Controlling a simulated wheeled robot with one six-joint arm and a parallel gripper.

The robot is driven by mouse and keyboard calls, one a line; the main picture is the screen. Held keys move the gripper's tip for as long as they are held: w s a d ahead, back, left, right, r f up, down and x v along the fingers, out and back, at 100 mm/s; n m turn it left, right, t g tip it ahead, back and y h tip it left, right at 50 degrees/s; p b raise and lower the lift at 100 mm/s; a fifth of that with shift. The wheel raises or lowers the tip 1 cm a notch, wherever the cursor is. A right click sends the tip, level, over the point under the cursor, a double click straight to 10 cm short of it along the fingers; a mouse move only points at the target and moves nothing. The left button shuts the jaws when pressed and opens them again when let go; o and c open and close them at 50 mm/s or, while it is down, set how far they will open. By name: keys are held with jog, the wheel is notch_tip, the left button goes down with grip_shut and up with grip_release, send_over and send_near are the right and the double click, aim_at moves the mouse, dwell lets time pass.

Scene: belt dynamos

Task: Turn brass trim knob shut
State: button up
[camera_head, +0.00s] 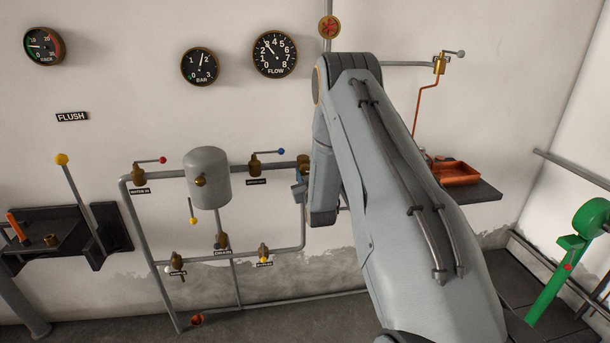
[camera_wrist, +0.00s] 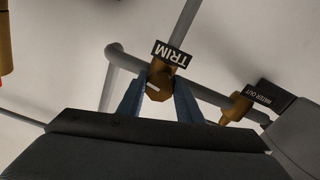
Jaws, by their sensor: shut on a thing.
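The brass trim knob (camera_wrist: 158,87) shows in the wrist view on a grey pipe, below an upside-down TRIM label (camera_wrist: 172,54). A pale pointer line on its face lies nearly level in the picture, tilting slightly down to the right. My gripper (camera_wrist: 161,81) has its blue fingers on either side of the knob and is shut on it. In the head view, my arm covers most of this spot. A bit of my gripper (camera_head: 299,187) shows at the arm's left edge, near a brass fitting (camera_head: 304,161).
A brass WATER OUT valve (camera_wrist: 236,110) is close right of my gripper in the wrist view. In the head view, a grey tank (camera_head: 207,178) and pipes with several valves stand left of my arm.

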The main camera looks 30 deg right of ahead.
jog(key=o, duration=1)
jog(key=shift+o, duration=0.2)
jog(key=shift+s, duration=0.1)
jog(key=b+v, duration=0.2)
jog(key=v, duration=0.5)
jog(key=shift+s, duration=0.3)
jog(key=shift+a, duration=0.15)
